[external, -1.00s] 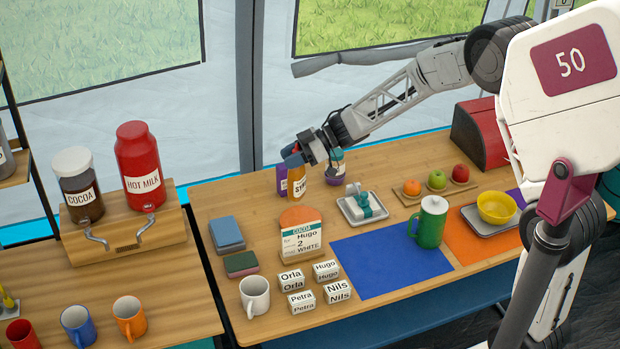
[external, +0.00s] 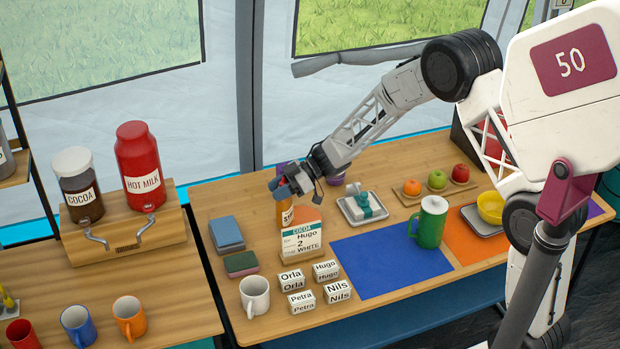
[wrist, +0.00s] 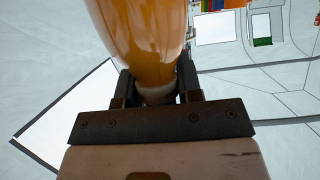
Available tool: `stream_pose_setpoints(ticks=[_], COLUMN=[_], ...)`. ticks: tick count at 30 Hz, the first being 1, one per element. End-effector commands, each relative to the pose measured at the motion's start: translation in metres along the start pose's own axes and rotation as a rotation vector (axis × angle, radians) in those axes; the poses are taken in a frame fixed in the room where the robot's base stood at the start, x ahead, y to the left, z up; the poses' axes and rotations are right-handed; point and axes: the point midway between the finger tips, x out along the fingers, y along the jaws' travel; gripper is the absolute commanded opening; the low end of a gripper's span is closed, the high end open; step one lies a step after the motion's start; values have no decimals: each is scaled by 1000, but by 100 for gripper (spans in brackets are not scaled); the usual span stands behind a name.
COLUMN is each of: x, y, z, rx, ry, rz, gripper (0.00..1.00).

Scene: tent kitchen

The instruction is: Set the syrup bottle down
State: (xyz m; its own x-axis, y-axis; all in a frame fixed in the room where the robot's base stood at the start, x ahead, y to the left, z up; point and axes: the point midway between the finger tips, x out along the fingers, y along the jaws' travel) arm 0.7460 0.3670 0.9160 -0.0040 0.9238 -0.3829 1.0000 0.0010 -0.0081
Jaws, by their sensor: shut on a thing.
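The orange syrup bottle (external: 285,214) hangs from or stands under my gripper (external: 284,190), just behind the order card; I cannot tell whether its base touches the table. In the external view it looks about upright, with its label partly visible and its lower edge close to the card. In the wrist view the bottle's orange body (wrist: 145,40) fills the upper middle, and my gripper's dark fingers (wrist: 158,92) are shut on its narrow pale neck.
The order card (external: 301,243) stands right in front of the bottle. Name blocks (external: 315,285) and a white mug (external: 254,296) are nearer. A purple bottle (external: 282,168) is partly hidden behind my gripper.

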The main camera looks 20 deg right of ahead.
Motion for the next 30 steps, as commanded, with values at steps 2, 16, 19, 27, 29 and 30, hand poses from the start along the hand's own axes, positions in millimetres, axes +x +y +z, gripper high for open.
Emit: stream_pose_setpoints(ticks=[2, 16, 19, 27, 29, 30], x=[0, 7, 13, 32, 36, 38], y=[0, 14, 26, 64, 72, 78], z=[-1, -2, -3, -6, -8, -8], rx=[-1, -1, -1, 0, -1, -1], ry=[0, 0, 0, 0, 1, 1], rz=[1, 0, 0, 0, 1, 0], gripper=[0, 0, 0, 0, 0, 0])
